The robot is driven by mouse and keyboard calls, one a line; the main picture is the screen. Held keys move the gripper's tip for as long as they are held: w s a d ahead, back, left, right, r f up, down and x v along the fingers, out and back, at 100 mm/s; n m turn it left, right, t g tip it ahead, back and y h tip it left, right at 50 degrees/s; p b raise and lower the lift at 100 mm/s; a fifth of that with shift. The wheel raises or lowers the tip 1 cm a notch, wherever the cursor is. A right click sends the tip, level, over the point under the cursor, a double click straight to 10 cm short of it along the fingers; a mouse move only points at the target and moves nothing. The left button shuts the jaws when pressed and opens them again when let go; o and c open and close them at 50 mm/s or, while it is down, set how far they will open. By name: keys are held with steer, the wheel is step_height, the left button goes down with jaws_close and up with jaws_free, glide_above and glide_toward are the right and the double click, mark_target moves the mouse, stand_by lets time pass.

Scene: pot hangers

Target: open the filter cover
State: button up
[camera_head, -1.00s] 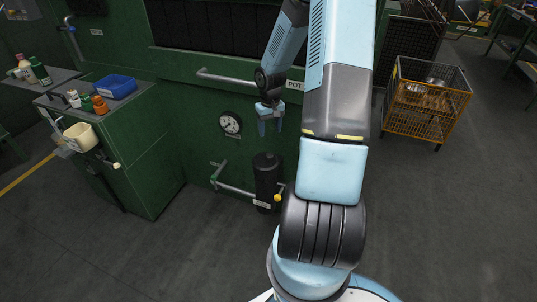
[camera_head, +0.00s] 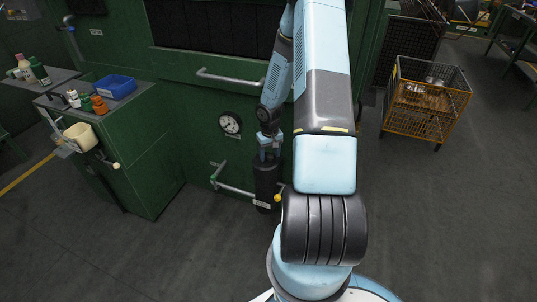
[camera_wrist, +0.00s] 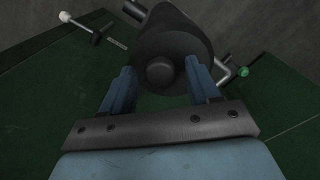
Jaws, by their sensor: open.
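The filter is a black upright cylinder (camera_head: 266,185) on pipes low at the front of the green machine. Its round cover (camera_wrist: 165,32) with a small central knob (camera_wrist: 159,74) faces the wrist camera. My gripper (camera_head: 269,154) is just above the filter's top in the head view, pointing down. In the wrist view its two blue fingers are spread, one on each side of the knob, with visible gaps and nothing held. I cannot tell how far above the cover the fingertips are. The filter's upper part is partly hidden by my gripper in the head view.
A grey pipe (camera_head: 235,190) and a yellow-knobbed valve (camera_head: 278,197) sit beside the filter. A pressure gauge (camera_head: 230,123) and a long handle (camera_head: 230,78) are on the machine. A green cabinet (camera_head: 130,150) stands left; an orange wire cart (camera_head: 425,105) stands right.

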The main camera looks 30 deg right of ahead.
steer(key=shift+c, duration=0.4)
jaws_close()
